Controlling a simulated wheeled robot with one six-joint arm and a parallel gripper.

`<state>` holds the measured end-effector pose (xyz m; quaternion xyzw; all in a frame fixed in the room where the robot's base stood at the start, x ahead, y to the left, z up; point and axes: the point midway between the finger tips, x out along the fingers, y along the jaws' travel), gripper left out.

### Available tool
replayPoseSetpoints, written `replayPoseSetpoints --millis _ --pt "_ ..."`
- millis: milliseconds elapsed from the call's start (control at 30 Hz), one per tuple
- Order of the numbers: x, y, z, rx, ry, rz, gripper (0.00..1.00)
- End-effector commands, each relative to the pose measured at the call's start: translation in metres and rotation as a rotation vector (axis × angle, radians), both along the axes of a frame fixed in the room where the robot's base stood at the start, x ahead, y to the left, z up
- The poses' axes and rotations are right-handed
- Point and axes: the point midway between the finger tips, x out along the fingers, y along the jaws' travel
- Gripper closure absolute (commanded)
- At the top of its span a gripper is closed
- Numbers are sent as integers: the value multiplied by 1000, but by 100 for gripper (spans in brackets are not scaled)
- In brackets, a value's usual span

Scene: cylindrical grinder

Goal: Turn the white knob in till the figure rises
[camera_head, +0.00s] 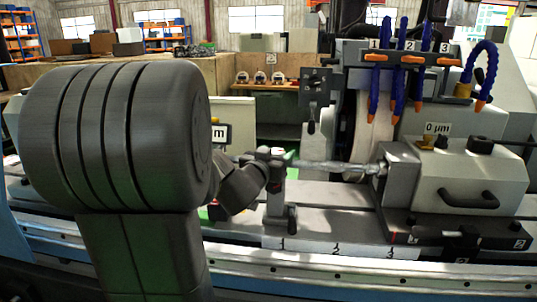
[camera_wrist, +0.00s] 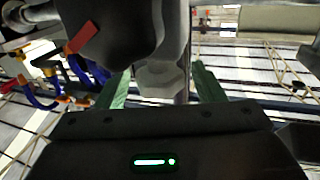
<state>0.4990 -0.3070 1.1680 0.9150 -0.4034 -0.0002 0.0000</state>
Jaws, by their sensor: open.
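My gripper (camera_wrist: 162,72) shows in the wrist view as two green fingers held apart. A pale grey faceted piece (camera_wrist: 160,80) shows between the fingers, below a large dark rounded part. I cannot tell whether this piece is the white knob, or whether either finger touches it. In the head view no white knob is clearly visible, and my arm hides much of the left side.
Blue hoses with orange tips (camera_head: 397,95) hang above the grinding wheel (camera_head: 371,135). A horizontal workpiece (camera_head: 335,166) spans the centre. A black handle (camera_head: 472,198) sits on the right housing. A red tab (camera_wrist: 80,37) is close to the left finger in the wrist view.

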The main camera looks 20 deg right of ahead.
Motion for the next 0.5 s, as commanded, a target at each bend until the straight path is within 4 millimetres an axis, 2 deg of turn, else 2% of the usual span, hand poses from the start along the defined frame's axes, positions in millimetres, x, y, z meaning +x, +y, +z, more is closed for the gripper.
replayPoseSetpoints --millis 367,500 --pt "4 -4 0 0 0 0 38" --pt "4 -4 0 0 0 0 63"
